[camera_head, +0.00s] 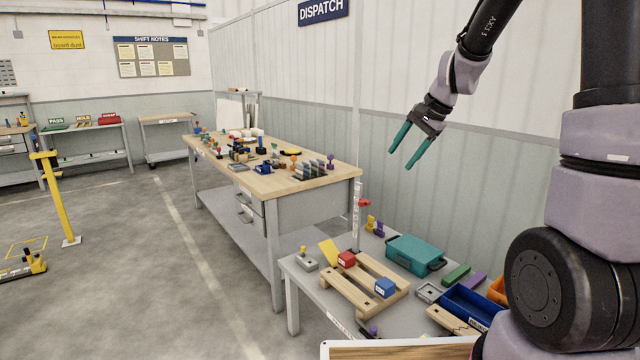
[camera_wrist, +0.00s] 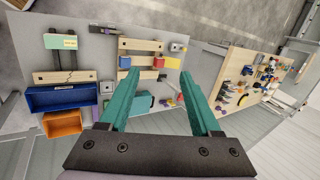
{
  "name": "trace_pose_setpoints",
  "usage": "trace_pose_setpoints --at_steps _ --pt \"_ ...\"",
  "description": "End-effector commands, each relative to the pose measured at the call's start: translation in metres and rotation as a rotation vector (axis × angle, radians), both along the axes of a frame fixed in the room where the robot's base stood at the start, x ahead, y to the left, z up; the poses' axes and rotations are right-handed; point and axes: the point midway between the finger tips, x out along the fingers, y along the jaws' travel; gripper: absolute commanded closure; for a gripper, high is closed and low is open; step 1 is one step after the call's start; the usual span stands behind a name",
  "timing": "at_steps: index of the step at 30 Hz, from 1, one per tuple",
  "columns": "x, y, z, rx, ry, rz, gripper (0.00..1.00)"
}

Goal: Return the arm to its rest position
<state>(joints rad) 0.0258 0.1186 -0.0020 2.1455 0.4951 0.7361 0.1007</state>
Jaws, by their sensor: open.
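My gripper (camera_head: 409,158) has two teal fingers and hangs in the air at the upper right of the head view, in front of the pale wall panels. Its fingers are apart with nothing between them. In the wrist view my gripper (camera_wrist: 162,84) shows both fingers spread, pointing down over the grey table. My arm comes in from the right side of the head view, bent, with the gripper well above the tables and touching nothing.
Below stands a grey table (camera_head: 309,283) with a wooden pallet (camera_head: 356,293) bearing red and blue blocks, a teal case (camera_head: 414,254) and a blue bin (camera_head: 467,307). A wood-topped workbench (camera_head: 335,174) with many small parts stands behind. Floor at left is mostly open.

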Motion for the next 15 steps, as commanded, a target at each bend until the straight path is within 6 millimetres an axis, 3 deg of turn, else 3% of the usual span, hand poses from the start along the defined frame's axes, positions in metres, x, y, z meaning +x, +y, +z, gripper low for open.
trace_pose_setpoints --at_steps 1,6,15 --pt "-0.017 0.0 0.021 -0.022 -0.037 0.029 0.36" --pt "-0.076 -0.005 0.07 -0.108 -0.134 0.126 0.36" --pt "-0.182 -0.02 0.116 -0.284 -0.293 0.261 0.36"
